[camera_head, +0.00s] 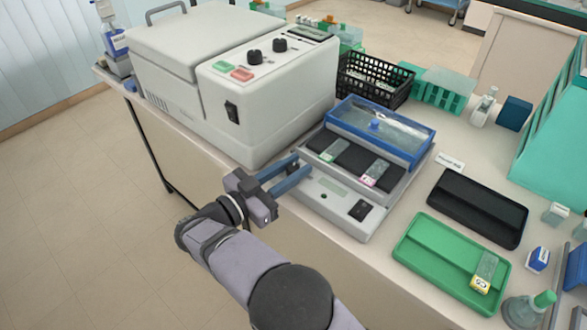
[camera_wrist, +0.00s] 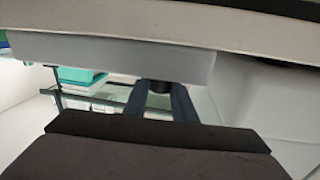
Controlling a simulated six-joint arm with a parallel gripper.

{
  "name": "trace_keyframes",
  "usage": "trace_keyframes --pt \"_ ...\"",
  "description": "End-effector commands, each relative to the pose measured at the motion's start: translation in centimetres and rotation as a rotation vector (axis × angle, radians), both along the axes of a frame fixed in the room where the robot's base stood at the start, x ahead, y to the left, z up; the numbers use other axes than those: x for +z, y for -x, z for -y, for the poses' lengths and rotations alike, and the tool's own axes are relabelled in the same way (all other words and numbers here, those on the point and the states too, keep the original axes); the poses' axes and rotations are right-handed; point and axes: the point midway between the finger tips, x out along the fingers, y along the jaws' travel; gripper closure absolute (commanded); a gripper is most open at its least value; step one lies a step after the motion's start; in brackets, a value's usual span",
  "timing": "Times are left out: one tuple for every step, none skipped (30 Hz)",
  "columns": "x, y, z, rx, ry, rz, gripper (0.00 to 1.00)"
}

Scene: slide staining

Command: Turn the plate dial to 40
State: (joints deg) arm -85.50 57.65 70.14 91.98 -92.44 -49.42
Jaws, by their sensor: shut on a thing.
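The slide-warming plate (camera_head: 341,206) is a pale grey unit with a small display (camera_head: 333,185) and a black switch (camera_head: 360,210) on its sloped front. My gripper (camera_head: 303,168) reaches the left end of that front with its two blue fingers. In the wrist view the fingers (camera_wrist: 160,97) sit on either side of a dark round dial (camera_wrist: 160,87) and are shut on it. In the head view the dial is hidden behind the fingers. The dial's marks and the display's reading cannot be made out.
A large white machine (camera_head: 270,100) with knobs stands close behind left. A black tray (camera_head: 478,207) and a green tray (camera_head: 440,262) lie to the right. The table edge is in front.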

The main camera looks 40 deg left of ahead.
Motion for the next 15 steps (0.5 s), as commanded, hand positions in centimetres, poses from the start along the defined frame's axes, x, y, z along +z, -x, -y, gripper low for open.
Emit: trace_keyframes --pt "-0.18 0.01 -0.06 -0.014 -0.002 0.000 0.98" --pt "-0.16 0.01 -0.05 -0.023 -0.002 0.000 0.98" --pt "-0.15 0.02 -0.03 -0.034 -0.001 0.000 0.98" --pt "-0.15 0.01 -0.03 -0.040 -0.001 0.000 0.98" --pt "-0.14 0.01 -0.04 -0.046 -0.001 0.000 0.98" --pt "-0.09 0.00 -0.05 -0.052 -0.001 0.001 0.98" --pt "-0.08 0.00 -0.03 -0.057 -0.001 0.000 0.98" --pt "-0.06 0.00 -0.02 -0.061 0.000 0.001 0.98" --pt "-0.03 0.00 -0.01 -0.065 0.000 0.001 0.98" --pt "-0.03 0.00 -0.01 -0.068 0.000 0.001 0.98" --pt "-0.03 0.00 0.00 -0.070 0.000 0.002 0.98" --pt "-0.02 -0.01 0.01 -0.071 0.000 0.002 0.98" --pt "-0.02 -0.01 0.01 -0.072 0.000 0.002 0.98" --pt "-0.02 -0.01 0.01 -0.073 0.000 0.001 0.98" --pt "-0.01 -0.02 0.01 -0.073 0.000 0.001 0.98"
